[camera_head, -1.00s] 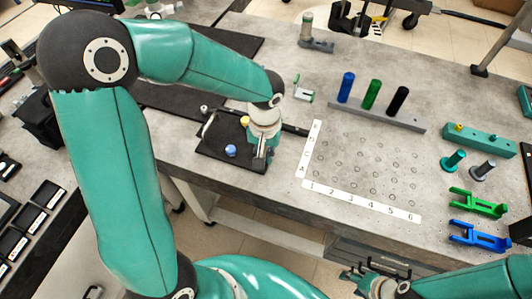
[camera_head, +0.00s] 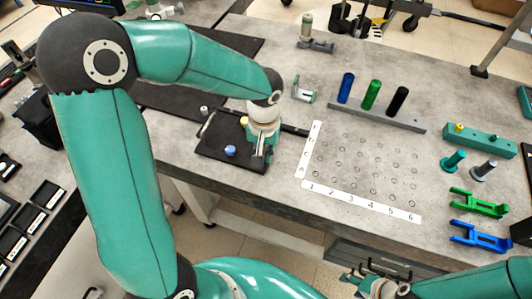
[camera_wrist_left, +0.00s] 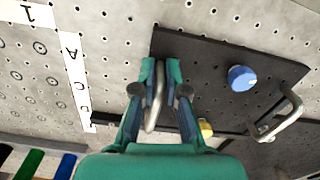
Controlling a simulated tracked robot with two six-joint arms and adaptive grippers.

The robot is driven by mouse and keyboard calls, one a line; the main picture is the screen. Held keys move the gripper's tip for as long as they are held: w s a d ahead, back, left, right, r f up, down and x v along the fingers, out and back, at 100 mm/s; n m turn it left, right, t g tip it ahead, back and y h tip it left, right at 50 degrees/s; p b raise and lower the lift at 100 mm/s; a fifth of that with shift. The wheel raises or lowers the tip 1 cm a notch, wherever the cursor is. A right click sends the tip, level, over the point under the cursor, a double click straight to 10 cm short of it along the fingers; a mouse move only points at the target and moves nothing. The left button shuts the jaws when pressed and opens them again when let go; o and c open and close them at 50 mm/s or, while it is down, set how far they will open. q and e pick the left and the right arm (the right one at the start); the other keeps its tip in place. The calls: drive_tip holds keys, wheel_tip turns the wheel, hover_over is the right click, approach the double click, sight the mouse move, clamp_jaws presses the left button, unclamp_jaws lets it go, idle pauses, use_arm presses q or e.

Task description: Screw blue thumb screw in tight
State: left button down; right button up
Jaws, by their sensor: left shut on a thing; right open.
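The blue thumb screw (camera_head: 230,150) is a round blue knob on the black plate (camera_head: 212,155). It also shows in the left wrist view (camera_wrist_left: 241,78), to the right of my left gripper's fingers and apart from them. My left gripper (camera_head: 263,152) is over the plate's right end. In the left wrist view its fingers (camera_wrist_left: 160,75) are closed around a bent metal handle (camera_wrist_left: 153,108) on the plate. My right gripper (camera_head: 368,281) is at the bottom of the head view, open, away from the plate. The screw's thread is hidden.
A yellow knob (camera_head: 244,121) and a second metal handle (camera_wrist_left: 284,118) are on the plate. Right of it are a hole grid with letter and number strips (camera_head: 360,201) and a rack of coloured cylinders (camera_head: 385,116). Green (camera_head: 478,203) and blue (camera_head: 480,237) brackets lie at the far right.

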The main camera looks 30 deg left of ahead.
use_arm(q)
drive_tip(key=shift+w+a+r, duration=0.1)
drive_tip(key=shift+w+a, duration=0.1)
drive_tip(key=shift+a, duration=0.25)
drive_tip(key=c, duration=1.1)
unclamp_jaws()
drive_tip(key=shift+w+a, duration=0.1)
drive_tip(key=shift+a, duration=0.1)
drive_tip(key=shift+c, duration=0.2)
drive_tip(key=shift+d, duration=0.15)
